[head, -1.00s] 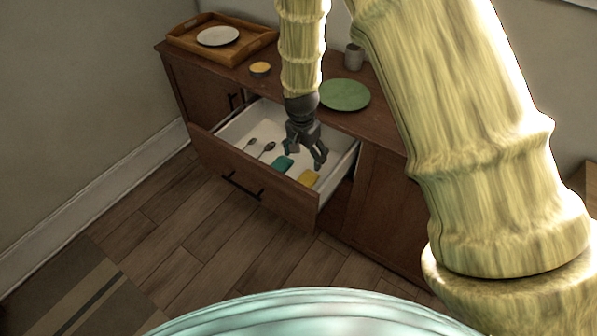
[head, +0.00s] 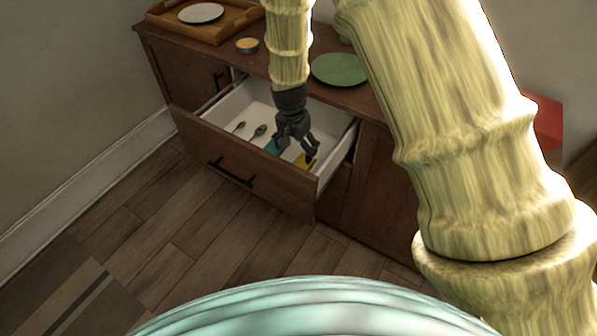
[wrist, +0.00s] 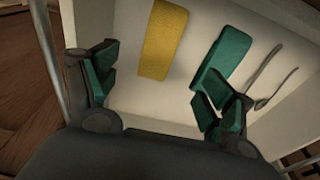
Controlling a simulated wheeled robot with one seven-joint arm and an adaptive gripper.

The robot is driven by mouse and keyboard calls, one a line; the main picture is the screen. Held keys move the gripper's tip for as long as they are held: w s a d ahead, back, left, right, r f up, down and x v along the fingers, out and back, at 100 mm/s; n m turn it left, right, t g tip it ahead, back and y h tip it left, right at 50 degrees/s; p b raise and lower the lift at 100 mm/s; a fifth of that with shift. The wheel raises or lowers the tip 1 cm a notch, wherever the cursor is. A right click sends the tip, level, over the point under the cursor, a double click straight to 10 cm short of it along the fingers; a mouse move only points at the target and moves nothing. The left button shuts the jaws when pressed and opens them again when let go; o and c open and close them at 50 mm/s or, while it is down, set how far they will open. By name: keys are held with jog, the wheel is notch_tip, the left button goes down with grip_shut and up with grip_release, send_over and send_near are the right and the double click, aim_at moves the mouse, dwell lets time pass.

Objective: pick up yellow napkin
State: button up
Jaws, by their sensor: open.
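The yellow napkin (head: 304,161) lies flat in the open drawer, near its right end. In the wrist view the yellow napkin (wrist: 163,40) lies ahead of my fingers, between their lines. My gripper (head: 294,150) points down over the drawer and partly covers the napkin in the head view. In the wrist view my gripper (wrist: 160,100) is open, with nothing between its green-padded fingers. The exact height above the napkin is hard to tell.
The open drawer (head: 240,170) also holds a teal napkin (wrist: 225,66) close to the right finger, and two spoons (wrist: 270,78). A green plate (head: 339,69), a small yellow-topped bowl (head: 247,45) and a wooden tray (head: 225,32) are on the cabinet top.

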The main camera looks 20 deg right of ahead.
jog(key=shift+w+d+f, duration=0.15)
jog(key=shift+f, duration=1.55)
jog(key=shift+w+d+f, duration=0.1)
jog(key=shift+d+f, duration=0.1)
jog(key=shift+f, duration=1.55)
jog(key=shift+w+d+f, duration=0.15)
jog(key=shift+f, duration=1.55)
jog(key=c, duration=1)
